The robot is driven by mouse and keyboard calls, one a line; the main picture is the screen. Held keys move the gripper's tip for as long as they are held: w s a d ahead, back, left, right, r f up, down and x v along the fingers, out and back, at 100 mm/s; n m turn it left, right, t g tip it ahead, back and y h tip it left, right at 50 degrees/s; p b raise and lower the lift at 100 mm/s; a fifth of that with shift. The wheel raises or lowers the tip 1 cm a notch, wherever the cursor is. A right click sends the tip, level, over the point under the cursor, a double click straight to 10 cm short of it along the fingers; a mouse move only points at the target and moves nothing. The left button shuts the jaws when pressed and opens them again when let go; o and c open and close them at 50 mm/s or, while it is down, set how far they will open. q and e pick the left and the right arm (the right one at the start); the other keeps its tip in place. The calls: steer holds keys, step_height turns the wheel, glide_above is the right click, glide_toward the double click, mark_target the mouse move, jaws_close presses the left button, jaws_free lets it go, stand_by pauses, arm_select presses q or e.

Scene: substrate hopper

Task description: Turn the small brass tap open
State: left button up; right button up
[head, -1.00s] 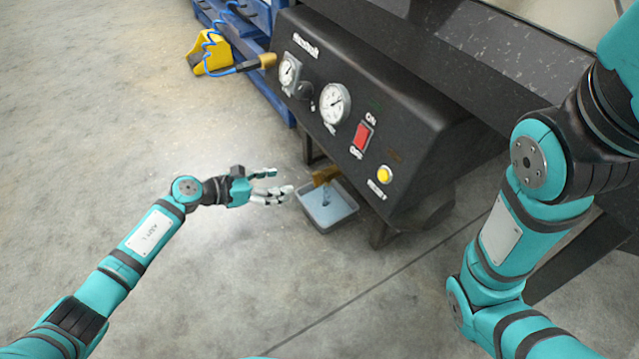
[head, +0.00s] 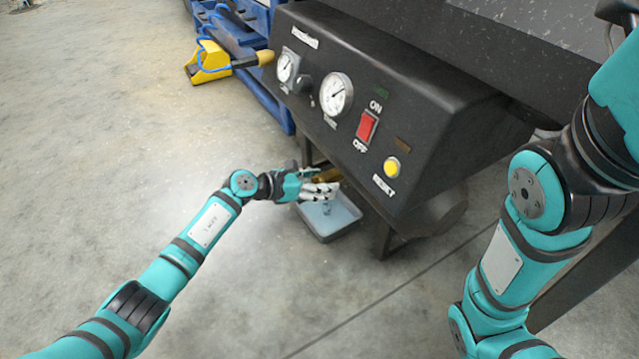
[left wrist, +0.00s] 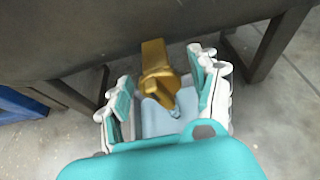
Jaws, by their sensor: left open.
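The small brass tap (left wrist: 156,66) sticks out from under the dark machine body, in the upper middle of the left wrist view. In the head view only a bit of the tap (head: 328,174) shows behind my left gripper. My left gripper (head: 322,186) is at the tap, above the grey tray. In the left wrist view its fingers (left wrist: 160,92) are spread, one on each side of the tap, with a visible gap. I cannot tell whether any finger touches it. My right arm shows at the right of the head view, but its gripper is out of the picture.
A grey tray (head: 332,222) with liquid stands on the floor below the tap. The black control panel (head: 400,120) with gauges, a red switch (head: 366,126) and a yellow button (head: 391,167) overhangs it. A machine leg (head: 383,240) stands to the right. Floor at left is clear.

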arm_select(q)
steer(key=shift+c, duration=0.3)
steer(key=c, duration=1.2)
steer(key=shift+n+h, duration=0.3)
steer(key=shift+n, duration=0.2)
steer(key=o, duration=1.3)
steer(key=shift+c, duration=0.2)
steer(key=shift+a, duration=0.1)
steer(key=v, duration=1.2)
steer(key=shift+r, duration=0.1)
